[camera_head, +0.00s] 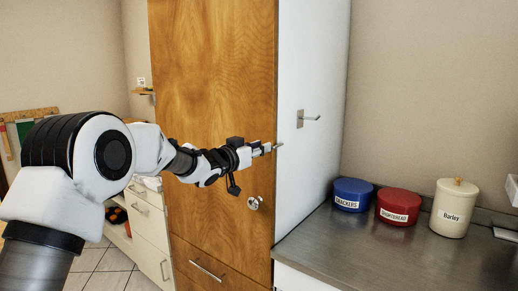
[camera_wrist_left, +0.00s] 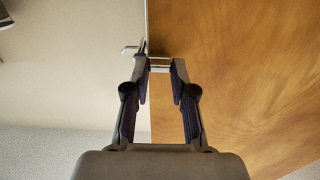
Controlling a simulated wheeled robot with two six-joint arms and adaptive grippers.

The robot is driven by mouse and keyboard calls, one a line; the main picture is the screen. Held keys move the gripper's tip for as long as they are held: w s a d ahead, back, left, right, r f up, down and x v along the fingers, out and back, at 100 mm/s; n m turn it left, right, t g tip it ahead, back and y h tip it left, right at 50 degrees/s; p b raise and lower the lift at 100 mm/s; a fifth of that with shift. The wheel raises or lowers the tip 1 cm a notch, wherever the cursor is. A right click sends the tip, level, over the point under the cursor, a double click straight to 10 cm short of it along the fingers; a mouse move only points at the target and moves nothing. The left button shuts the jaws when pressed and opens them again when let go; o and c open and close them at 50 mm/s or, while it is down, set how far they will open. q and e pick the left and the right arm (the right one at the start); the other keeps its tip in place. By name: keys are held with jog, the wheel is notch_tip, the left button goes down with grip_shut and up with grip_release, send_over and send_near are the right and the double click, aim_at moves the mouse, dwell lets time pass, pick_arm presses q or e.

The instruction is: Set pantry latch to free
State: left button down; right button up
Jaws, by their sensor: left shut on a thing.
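The pantry is a tall wooden-fronted cabinet (camera_head: 215,75) with a white side panel. My left gripper (camera_head: 267,149) is at the right edge of its door, above the round knob (camera_head: 254,203). The gripper is shut on a small metal latch (camera_head: 279,145), whose tip shows just past the fingers. In the left wrist view a pale metal piece of the latch (camera_wrist_left: 160,69) lies between the fingertips (camera_wrist_left: 161,66), beside the wooden door (camera_wrist_left: 240,70). The fingers hide most of the latch, so I cannot tell its setting. My right gripper is not in view.
A metal hook (camera_head: 310,118) sticks out from the white side panel. A blue tin (camera_head: 352,190), a red tin (camera_head: 398,204) and a cream Barley jar (camera_head: 453,210) stand on the steel counter (camera_head: 370,255). A drawer handle (camera_head: 207,270) is low on the pantry.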

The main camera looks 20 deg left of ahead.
pick_arm(q)
jog(key=shift+m, duration=0.3)
jog(key=m+b, duration=0.1)
jog(key=m, duration=0.1)
jog(key=m+b, duration=0.1)
jog(key=m, duration=0.2)
jog(key=d+r+m, duration=0.1)
jog(key=m, duration=0.2)
jog(key=shift+s+b, duration=0.15)
jog(key=shift+b, duration=0.25)
jog(key=shift+s+d+r+m+b, duration=0.1)
jog(key=shift+d+m+b, duration=0.15)
jog(key=shift+m+b, duration=0.95)
jog(key=shift+s+d+r+m+b, duration=0.15)
jog(key=shift+d+m+b, duration=0.25)
jog(key=shift+m, duration=1.45)
jog(key=shift+s+d+r+m+b, duration=0.15)
jog(key=shift+m+b, duration=0.7)
jog(key=shift+m, duration=0.7)
jog(key=shift+w, duration=0.1)
jog(key=c, duration=1)
grip_release()
jog(key=shift+o, duration=0.2)
